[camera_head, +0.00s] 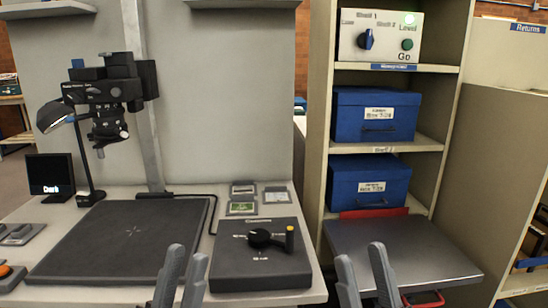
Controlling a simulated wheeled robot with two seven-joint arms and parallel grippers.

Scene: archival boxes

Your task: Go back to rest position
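My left gripper (181,278) shows at the bottom of the head view, in front of the right part of the dark copy board. Its two fingers stand apart with nothing between them. My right gripper (364,277) shows at the bottom, in front of the metal platform below the shelf. Its fingers are also apart and empty. Both arms are out of frame below the fingers.
A dark copy board (125,240) and a control box with a knob (260,262) cover the desk. A camera stand (110,95) rises behind. Blue boxes (375,114) sit on the shelf at right, above a grey metal platform (420,250).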

